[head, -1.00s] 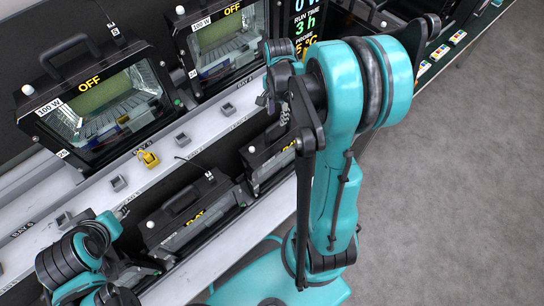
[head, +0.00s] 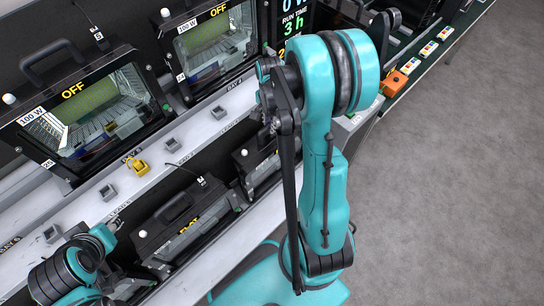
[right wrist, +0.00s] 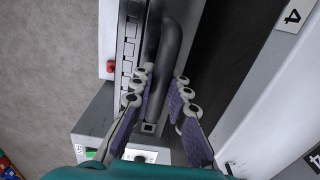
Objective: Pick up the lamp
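Several black floodlight housings are in the head view, so I cannot tell which one is the lamp meant. One upper lamp (head: 85,112) reads OFF and has a top handle. Another upper lamp (head: 214,42) stands to its right. A lower housing (head: 185,222) and a second lower one (head: 255,158) sit in front of the shelf. In the right wrist view my right gripper (right wrist: 163,78) is open, its fingers on either side of a dark handle (right wrist: 172,50), apart from it as far as I see. My left arm's end (head: 72,270) shows at lower left; its fingers are unclear.
A light shelf (head: 135,205) with small grey blocks and a yellow block (head: 136,166) runs between the rows. An orange block (head: 395,84) and coloured cards (head: 428,49) lie at the upper right. Open grey floor (head: 460,200) is at right.

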